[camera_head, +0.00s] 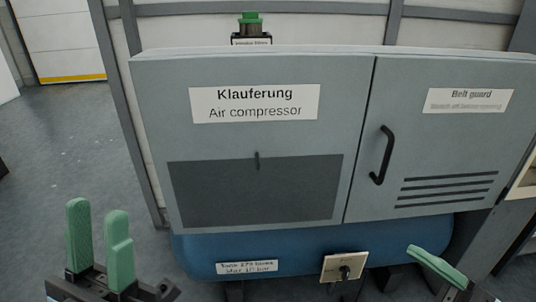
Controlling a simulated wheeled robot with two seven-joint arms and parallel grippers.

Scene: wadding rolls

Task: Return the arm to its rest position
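My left gripper (98,218) is at the bottom left, with two green fingers pointing up. A gap shows between the fingers and nothing is held there, so it is open. It is over the grey floor, to the left of the compressor cabinet. My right gripper (437,266) is at the bottom right, in front of the blue tank. Only one green finger, tilted up to the left, shows clearly. The rest is cut off by the picture's lower edge, so its opening cannot be told.
A grey air compressor cabinet (160,110) fills the middle and right. Its belt guard door has a black handle (382,155). Below are a blue tank (300,250) and a valve on a pale plate (333,266). A green-topped device (251,27) stands behind. Free floor (60,150) lies left.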

